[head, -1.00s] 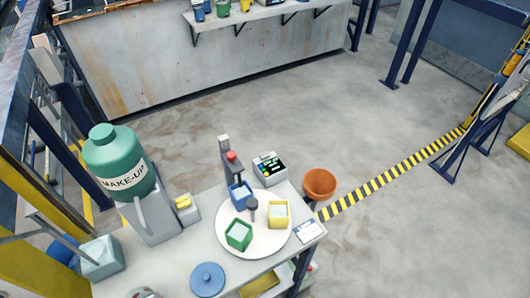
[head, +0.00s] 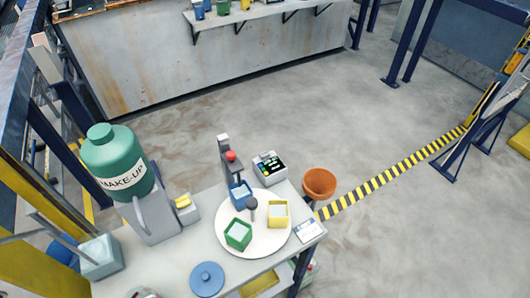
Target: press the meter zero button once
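The meter (head: 270,168) is a small light grey box with a dark, lit display and small coloured marks on its top face. It stands at the far edge of the table, behind the white round plate. The zero button is too small to pick out for certain. Neither of my grippers shows in the head view.
The white turntable plate (head: 252,243) holds blue, green and yellow square cups around a dark knob. A green make-up tank (head: 118,160) stands left on the table (head: 175,262). A blue lid (head: 207,279) lies in front. An orange bowl (head: 319,183) is right of the meter.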

